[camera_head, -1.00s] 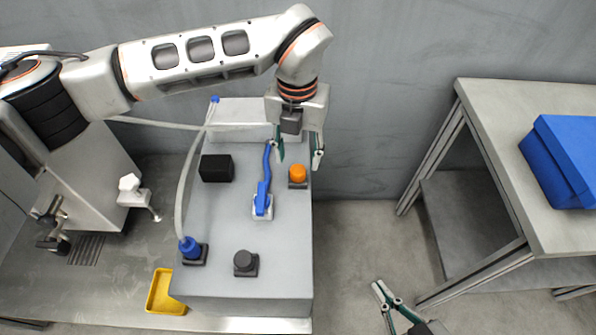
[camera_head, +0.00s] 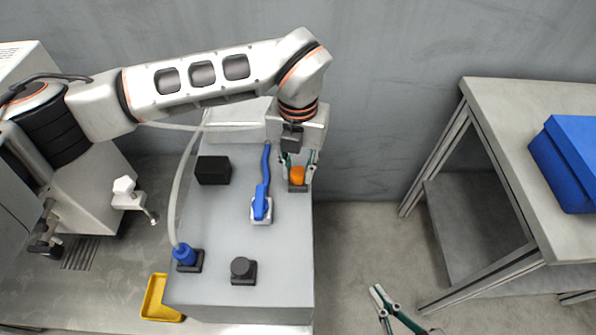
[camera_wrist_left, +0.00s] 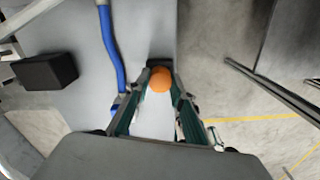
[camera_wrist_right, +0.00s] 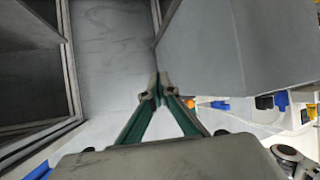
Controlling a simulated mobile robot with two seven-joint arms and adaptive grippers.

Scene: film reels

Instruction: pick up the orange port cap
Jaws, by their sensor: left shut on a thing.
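The orange port cap (camera_head: 297,175) sits on a dark square base on the right side of the grey box top. It also shows in the left wrist view (camera_wrist_left: 160,80). My left gripper (camera_head: 298,168) reaches down from above and is shut on the cap, one green finger on each side. The cap appears to be still at its base. My right gripper (camera_head: 377,289) is off to the lower right over the floor, with its fingertips together and nothing between them, as the right wrist view (camera_wrist_right: 159,84) shows.
Left of the cap are a blue lever (camera_head: 261,203) and a black block (camera_head: 213,170). Nearer are a dark round cap (camera_head: 241,268), a blue connector with a hose (camera_head: 184,255) and a yellow tray (camera_head: 157,301). A table (camera_head: 500,150) with a blue box (camera_head: 568,165) stands right.

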